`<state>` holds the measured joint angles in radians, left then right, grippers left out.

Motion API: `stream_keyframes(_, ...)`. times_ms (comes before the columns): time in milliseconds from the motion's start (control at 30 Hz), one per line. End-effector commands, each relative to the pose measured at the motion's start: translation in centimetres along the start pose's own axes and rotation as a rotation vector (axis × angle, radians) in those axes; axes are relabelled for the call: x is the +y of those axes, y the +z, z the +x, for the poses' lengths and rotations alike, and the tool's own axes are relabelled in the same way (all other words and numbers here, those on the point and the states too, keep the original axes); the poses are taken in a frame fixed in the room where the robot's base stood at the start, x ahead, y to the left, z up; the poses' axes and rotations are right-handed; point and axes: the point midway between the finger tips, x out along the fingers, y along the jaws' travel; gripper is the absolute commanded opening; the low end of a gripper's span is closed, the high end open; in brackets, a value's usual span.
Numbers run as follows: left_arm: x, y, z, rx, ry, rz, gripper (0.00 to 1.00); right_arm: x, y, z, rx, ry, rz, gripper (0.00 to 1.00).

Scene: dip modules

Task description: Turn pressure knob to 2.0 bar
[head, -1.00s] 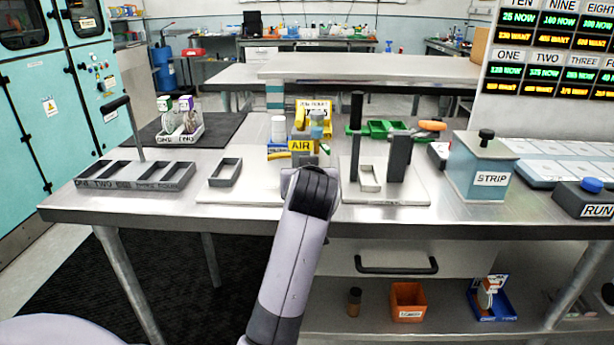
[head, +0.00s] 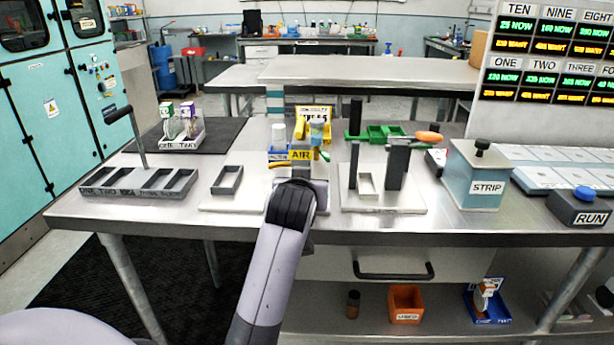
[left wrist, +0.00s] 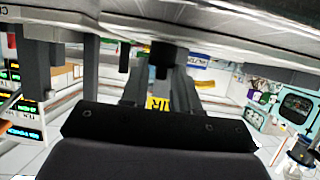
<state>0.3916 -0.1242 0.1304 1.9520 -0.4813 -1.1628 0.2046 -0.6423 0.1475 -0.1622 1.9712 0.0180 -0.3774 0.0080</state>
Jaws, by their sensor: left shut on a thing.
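The air station with its yellow AIR label (head: 302,155) stands at the middle of the bench. Its upper part shows above my left arm, with a blue-grey piece and yellow parts. My left arm comes up from the bottom and its wrist covers the lower front of the station, so the knob and my fingers are hidden there. In the left wrist view my left gripper (left wrist: 162,75) has its grey fingers around a dark knob (left wrist: 162,55), shut on it. The yellow AIR label (left wrist: 158,103) shows behind. No pressure value can be read. My right gripper is not in view.
A lever fixture with an orange handle (head: 428,137) stands right of the station, then the STRIP box (head: 487,187) and RUN button box (head: 587,205). A slotted grey tray (head: 138,181) and a small empty frame (head: 227,180) are to the left.

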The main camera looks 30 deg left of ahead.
Motion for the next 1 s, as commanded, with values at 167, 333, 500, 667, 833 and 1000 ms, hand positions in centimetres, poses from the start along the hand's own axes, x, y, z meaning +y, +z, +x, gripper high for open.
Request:
stream_keyframes(167,-0.5,-0.7,-0.2,-0.002,0.119,0.057,0.0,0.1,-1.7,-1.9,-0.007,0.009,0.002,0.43)
stream_keyframes(333,-0.8,-0.7,-0.1,-0.001,0.242,0.111,0.0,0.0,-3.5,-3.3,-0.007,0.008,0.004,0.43)
stream_keyframes(500,-1.1,-0.5,0.1,0.001,0.361,0.162,0.0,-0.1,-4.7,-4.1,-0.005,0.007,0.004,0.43)
stream_keyframes(667,-1.2,-0.4,0.3,0.002,0.462,0.203,0.0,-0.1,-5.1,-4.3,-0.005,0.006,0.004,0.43)
stream_keyframes(833,-1.3,-0.3,0.4,0.004,0.548,0.238,0.0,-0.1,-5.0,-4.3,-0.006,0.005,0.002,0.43)
stream_keyframes(1000,-1.4,-0.3,0.5,0.004,0.612,0.261,0.0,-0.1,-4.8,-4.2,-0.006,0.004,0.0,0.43)
